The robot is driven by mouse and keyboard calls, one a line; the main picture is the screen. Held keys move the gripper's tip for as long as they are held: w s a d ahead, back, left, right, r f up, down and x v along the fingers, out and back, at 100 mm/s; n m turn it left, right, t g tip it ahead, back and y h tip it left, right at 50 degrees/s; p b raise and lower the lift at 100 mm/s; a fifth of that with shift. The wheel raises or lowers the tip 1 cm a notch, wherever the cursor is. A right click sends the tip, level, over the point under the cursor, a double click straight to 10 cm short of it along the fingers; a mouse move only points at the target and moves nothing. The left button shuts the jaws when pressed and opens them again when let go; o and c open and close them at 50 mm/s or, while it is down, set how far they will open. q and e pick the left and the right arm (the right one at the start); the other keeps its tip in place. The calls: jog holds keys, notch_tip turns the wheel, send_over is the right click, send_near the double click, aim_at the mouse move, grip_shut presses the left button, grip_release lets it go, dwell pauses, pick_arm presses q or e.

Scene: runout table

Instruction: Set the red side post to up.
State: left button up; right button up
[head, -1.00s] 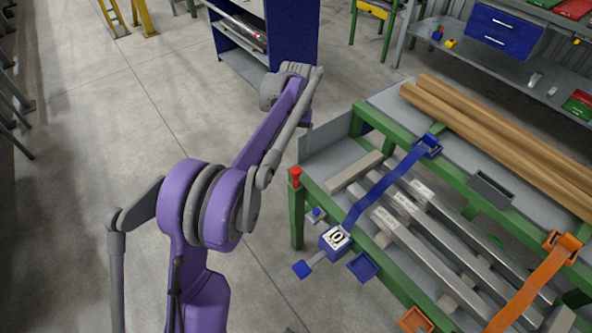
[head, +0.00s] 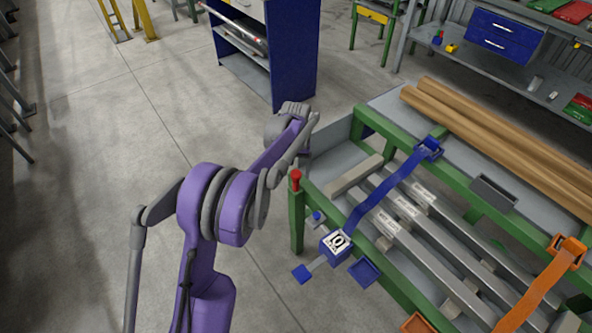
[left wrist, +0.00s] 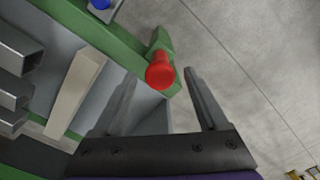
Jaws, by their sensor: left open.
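The red side post (head: 296,180) stands at the near left corner of the green table frame, a short red peg with a wider round cap. In the left wrist view the red post (left wrist: 160,72) is seen from above, between and just beyond my fingertips. My left gripper (left wrist: 162,85) is open, with one finger on each side of the post's line and nothing between them. In the head view the left gripper is hidden behind my purple arm. My right gripper is not in view.
The green runout table (head: 297,228) carries metal bars, a blue strap (head: 385,195) with a ratchet block (head: 336,243), and an orange strap (head: 540,285). Wooden poles (head: 500,135) lie at its back. A blue cabinet (head: 290,60) stands behind.

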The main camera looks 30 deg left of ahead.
pick_arm(q)
grip_shut()
dwell(1.4)
